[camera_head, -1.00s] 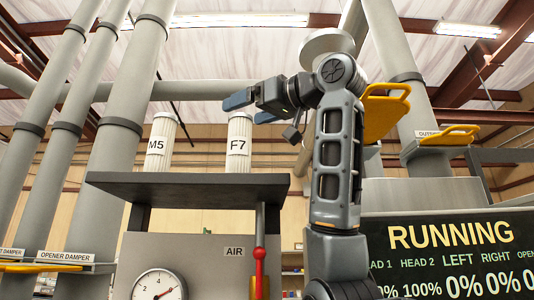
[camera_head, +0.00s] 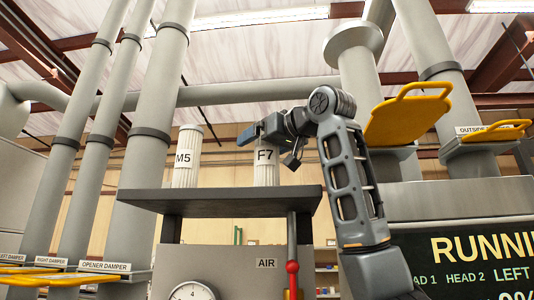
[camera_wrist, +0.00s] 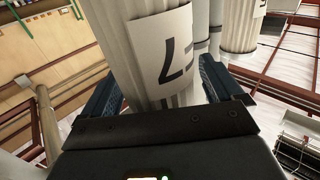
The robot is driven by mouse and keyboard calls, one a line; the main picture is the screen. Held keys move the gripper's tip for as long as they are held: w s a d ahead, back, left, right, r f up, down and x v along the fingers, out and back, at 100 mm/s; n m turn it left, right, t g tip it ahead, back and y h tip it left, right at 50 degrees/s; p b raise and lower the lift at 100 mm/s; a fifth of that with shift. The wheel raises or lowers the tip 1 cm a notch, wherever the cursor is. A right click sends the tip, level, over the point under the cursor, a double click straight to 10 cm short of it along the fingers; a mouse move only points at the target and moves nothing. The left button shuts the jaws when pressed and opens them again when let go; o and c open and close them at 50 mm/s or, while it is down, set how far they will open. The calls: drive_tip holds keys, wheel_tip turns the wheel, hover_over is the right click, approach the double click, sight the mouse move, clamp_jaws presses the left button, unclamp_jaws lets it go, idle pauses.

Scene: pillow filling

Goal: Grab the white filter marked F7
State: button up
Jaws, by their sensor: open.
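The white ribbed filter marked F7 (camera_head: 265,164) stands upright on the dark shelf (camera_head: 225,195), at its right part. My gripper (camera_head: 262,135) is at the upper part of this filter, above its label, with its blue fingers apart. In the wrist view the F7 filter (camera_wrist: 128,45) passes between the two open fingers (camera_wrist: 165,88), its label turned sideways. I cannot tell whether either finger touches it. A second white filter, marked M5 (camera_head: 186,165), stands to the left on the same shelf.
A gauge (camera_head: 192,292) sits below. Large grey pipes (camera_head: 155,120) stand left. Yellow-handled dampers (camera_head: 408,115) are at right, beside my arm.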

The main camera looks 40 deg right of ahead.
drive_tip(key=shift+w, duration=0.1)
drive_tip(key=c, duration=1.2)
